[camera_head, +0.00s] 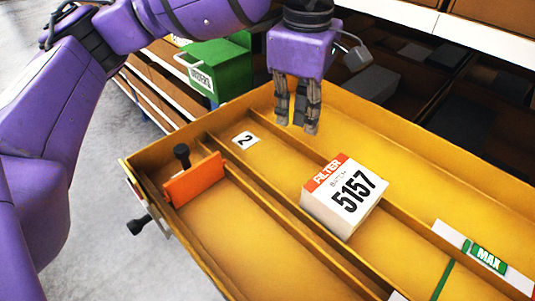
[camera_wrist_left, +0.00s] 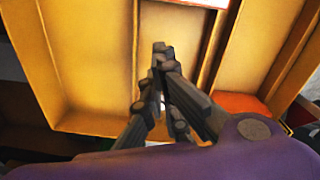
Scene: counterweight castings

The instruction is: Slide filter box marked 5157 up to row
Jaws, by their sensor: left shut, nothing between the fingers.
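The filter box (camera_head: 345,196), white with a red band and the number 5157, sits in the middle lane of the yellow drawer (camera_head: 420,218). No other filter box shows in that lane, so I cannot see a row. My left gripper (camera_head: 298,128) is shut and empty, pointing down over the drawer, up and left of the box and apart from it. My right gripper is not in view.
An orange plate (camera_head: 194,180) with a black knob (camera_head: 182,155) stands in the near lane. A label 2 (camera_head: 245,140) lies at the lane's left end. A green MAX mark (camera_head: 488,259) is at right. A green bin (camera_head: 222,68) and dark shelves lie behind.

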